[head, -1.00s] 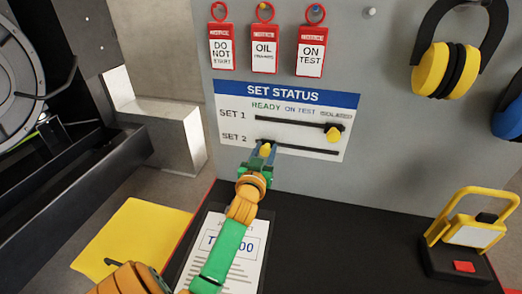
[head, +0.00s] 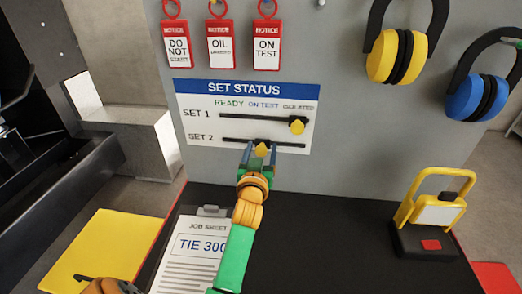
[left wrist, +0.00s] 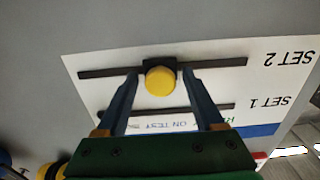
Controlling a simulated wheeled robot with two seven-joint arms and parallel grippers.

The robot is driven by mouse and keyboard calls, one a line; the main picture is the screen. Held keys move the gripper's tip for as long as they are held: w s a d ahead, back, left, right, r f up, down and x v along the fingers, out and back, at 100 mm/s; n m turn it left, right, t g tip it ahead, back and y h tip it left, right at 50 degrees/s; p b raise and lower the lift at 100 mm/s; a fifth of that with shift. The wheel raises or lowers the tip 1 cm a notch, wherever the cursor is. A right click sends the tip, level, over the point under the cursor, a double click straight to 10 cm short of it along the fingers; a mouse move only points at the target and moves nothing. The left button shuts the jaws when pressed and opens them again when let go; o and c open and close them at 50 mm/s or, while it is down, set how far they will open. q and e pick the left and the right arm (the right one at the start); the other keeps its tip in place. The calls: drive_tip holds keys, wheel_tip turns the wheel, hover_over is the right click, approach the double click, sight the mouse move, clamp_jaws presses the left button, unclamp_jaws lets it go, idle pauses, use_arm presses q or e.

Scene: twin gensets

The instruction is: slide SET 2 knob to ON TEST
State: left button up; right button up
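The SET STATUS board (head: 250,164) carries two slots. The yellow SET 2 knob (head: 262,149) sits on the lower slot (head: 235,141), near its middle and below the ON TEST heading (head: 264,104). My left gripper (head: 260,150) is open at the knob, one finger on each side. The left wrist view shows the knob (left wrist: 160,80) between the fingertips (left wrist: 160,77), with a visible gap on both sides. The SET 1 knob (head: 297,126) is at the right end of its slot, under ISOLATED. My right gripper is out of view.
Red-topped tags (head: 221,47) hang above the board. Yellow (head: 385,58) and blue (head: 463,105) ear defenders hang to the right. A job sheet (head: 190,265) lies on the dark bench, with a yellow-handled device (head: 428,215) at right.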

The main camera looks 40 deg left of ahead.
sight(261, 152)
use_arm(q)
drive_tip(key=shift+s+d+f, duration=0.1)
drive_tip(key=shift+s+d, duration=0.05)
drive_tip(key=b+v, duration=0.1)
drive_tip(key=v, duration=0.5)
drive_tip(key=shift+s+d, duration=0.15)
drive_tip(key=shift+s, duration=0.2)
